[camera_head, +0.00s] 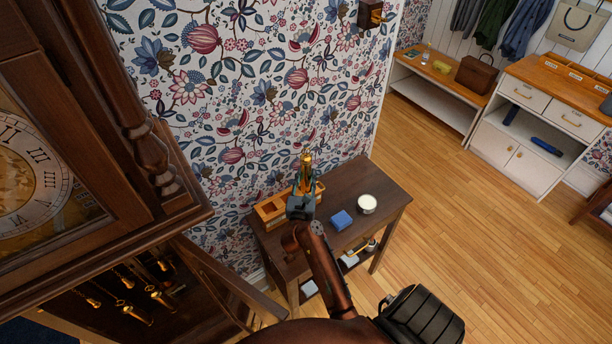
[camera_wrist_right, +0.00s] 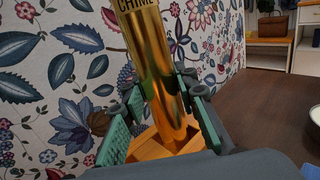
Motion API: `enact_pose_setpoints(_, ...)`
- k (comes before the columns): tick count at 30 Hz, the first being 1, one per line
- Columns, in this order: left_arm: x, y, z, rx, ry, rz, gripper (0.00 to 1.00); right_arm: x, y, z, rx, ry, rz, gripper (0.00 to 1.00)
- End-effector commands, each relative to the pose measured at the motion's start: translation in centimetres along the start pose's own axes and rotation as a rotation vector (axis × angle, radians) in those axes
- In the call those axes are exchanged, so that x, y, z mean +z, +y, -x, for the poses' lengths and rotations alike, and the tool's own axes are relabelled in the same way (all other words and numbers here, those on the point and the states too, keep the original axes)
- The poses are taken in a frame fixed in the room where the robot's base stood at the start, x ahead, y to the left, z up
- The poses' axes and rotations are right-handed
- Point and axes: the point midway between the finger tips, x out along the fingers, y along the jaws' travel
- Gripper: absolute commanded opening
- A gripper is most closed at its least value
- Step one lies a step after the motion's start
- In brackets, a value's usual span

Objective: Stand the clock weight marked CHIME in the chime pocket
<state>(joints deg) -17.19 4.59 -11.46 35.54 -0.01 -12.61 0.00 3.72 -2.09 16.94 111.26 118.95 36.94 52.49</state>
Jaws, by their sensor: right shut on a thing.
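The brass clock weight marked CHIME (camera_wrist_right: 152,62) stands nearly upright between the fingers of my right gripper (camera_wrist_right: 160,112), which is shut on it. In the head view the weight (camera_head: 307,158) rises above my right gripper (camera_head: 301,200), over the back left of the small dark table. A wooden pocketed tray (camera_head: 270,210) sits there against the wall; its light wood also shows below the weight in the wrist view (camera_wrist_right: 150,153). The weight's lower end meets or overlaps the tray in view; I cannot tell whether it is inside a pocket. Pocket labels are not readable. My left gripper is not in view.
The dark table (camera_head: 372,184) also bears a blue block (camera_head: 341,220) and a round white-topped tin (camera_head: 367,204). The tall clock case (camera_head: 95,215) stands close on the left, with brass fittings (camera_head: 128,283) hanging in its lower opening. The wooden floor to the right is clear.

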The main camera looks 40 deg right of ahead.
Motion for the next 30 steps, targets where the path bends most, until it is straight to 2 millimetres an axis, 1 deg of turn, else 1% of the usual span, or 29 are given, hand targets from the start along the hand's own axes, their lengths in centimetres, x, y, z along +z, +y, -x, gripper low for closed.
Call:
enact_pose_setpoints(1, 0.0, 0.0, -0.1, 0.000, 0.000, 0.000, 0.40, 0.6, 0.2, -0.1, 0.004, -0.013, -0.003, 0.00)
enact_pose_setpoints(30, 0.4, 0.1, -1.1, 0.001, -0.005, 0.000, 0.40, -1.1, 0.2, -0.1, 0.004, -0.013, -0.003, 0.00)
